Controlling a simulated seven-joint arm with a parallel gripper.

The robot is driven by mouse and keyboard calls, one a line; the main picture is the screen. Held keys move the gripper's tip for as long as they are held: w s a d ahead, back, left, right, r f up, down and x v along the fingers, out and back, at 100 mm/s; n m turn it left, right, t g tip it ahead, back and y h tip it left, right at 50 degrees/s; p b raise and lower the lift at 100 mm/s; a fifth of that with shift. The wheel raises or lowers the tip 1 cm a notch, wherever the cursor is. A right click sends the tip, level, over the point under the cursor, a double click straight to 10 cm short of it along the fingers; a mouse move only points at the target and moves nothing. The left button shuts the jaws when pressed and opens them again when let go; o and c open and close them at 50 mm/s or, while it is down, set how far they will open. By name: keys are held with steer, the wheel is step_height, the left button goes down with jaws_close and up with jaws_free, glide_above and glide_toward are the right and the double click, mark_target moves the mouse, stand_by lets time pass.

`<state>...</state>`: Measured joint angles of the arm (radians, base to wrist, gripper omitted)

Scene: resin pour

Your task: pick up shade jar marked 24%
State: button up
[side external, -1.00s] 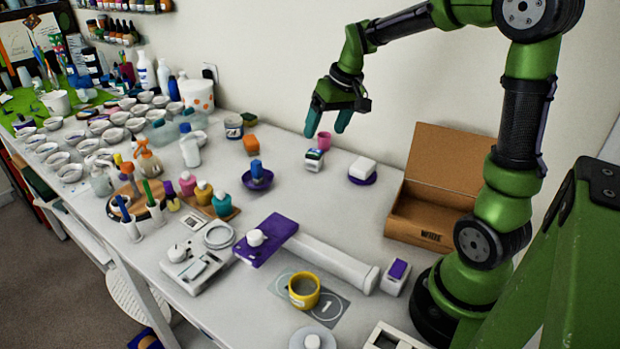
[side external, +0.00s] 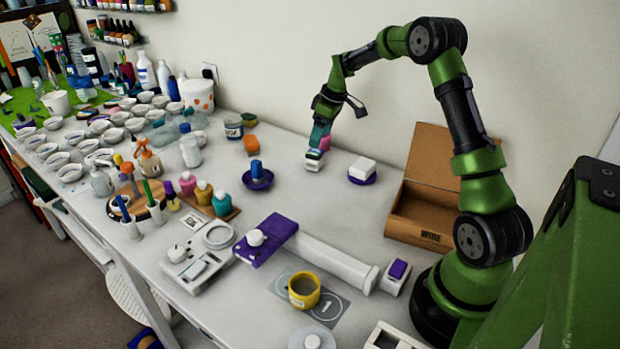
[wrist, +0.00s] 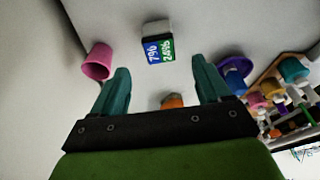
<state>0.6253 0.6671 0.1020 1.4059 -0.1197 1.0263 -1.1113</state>
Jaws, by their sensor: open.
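In the wrist view, a small pale item with a dark grey top edge (wrist: 157,42) carries a blue label and a green label reading 24%. The blue label seems to read 7%. I cannot tell whether this is one jar or two side by side. In the side view its white part (side external: 313,165) shows on the table just below my gripper (side external: 320,141). In the wrist view my gripper (wrist: 160,72) is open, its teal fingers apart and nothing between the tips. The labelled item lies ahead of the fingertips, between their lines.
A pink cup (wrist: 98,62) stands close by the left finger.

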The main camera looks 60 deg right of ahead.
mark_target(315, 152)
steer(key=x, duration=0.9)
steer(key=shift+w+f, duration=0.1)
steer(key=shift+f, duration=0.15)
steer(key=c, duration=1.1)
steer(key=shift+r, duration=0.1)
